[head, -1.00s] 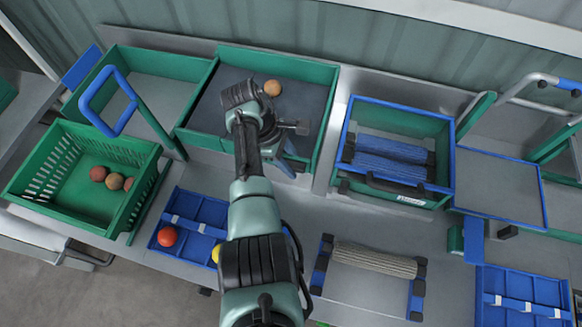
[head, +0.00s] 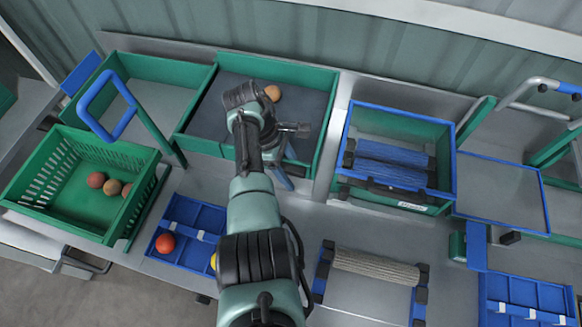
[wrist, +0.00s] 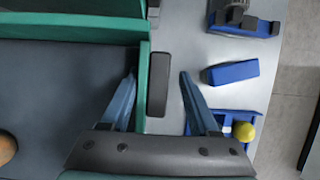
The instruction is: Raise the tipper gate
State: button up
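The green front wall of the middle bin (head: 205,146) stands upright; I cannot tell for sure whether it is the tipper gate. In the wrist view this green wall (wrist: 141,62) has a dark bar (wrist: 157,85) just beside it. My gripper (wrist: 157,76) is open, with one blue finger on each side of the bar and gaps visible to both. In the head view my gripper (head: 284,176) is at the bin's front edge, and my arm hides much of that edge.
An orange fruit (head: 272,93) lies in the bin. A green crate (head: 60,212) with several fruits and a blue looped handle (head: 84,112) stand left. A blue tray (head: 186,212) holds a red fruit (head: 165,243). A blue-rimmed box (head: 452,165) stands right.

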jog(key=shift+w+r, duration=0.15)
jog(key=shift+r, duration=0.15)
jog(key=b+v, duration=0.1)
jog(key=v, duration=1.1)
jog(key=shift+a+r, duration=0.15)
jog(key=shift+r, duration=0.1)
